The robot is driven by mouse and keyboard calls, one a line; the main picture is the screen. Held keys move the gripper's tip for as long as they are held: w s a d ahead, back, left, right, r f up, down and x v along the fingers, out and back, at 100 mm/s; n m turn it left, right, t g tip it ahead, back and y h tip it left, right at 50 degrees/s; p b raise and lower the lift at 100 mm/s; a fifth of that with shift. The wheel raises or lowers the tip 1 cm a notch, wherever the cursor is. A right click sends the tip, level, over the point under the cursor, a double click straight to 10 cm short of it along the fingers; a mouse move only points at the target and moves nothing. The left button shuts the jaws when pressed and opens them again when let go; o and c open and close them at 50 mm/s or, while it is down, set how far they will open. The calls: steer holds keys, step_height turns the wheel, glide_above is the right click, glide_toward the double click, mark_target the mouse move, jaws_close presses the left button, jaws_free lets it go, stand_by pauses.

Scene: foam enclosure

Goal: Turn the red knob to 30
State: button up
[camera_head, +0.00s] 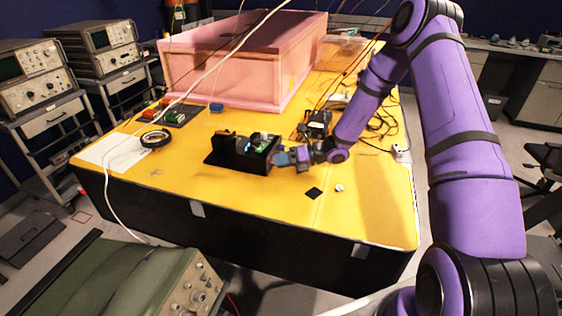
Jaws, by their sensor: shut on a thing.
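A small black box (238,152) with an open top and green parts inside stands on the yellow table. My gripper (276,158), at the end of the purple arm, is at the box's right side, with its blue fingertips against or very close to it. The gripper is shut at the spot where a knob would sit. The red knob itself is hidden by the fingers or too small to see, and its scale and angle cannot be read.
The yellow table (370,205) is bare at the front right, apart from a black square (314,193) and a small white round piece (339,187). A pink foam enclosure (225,75) stands behind. Cables lie right of my gripper. A black tape ring (155,139) lies left.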

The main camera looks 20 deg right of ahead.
steer(key=o, duration=0.9)
steer(key=shift+o, duration=0.2)
steer(key=v, duration=1)
steer(key=shift+s+d+r, duration=0.1)
steer(key=shift+s+d, duration=0.05)
steer(key=shift+d, duration=0.25)
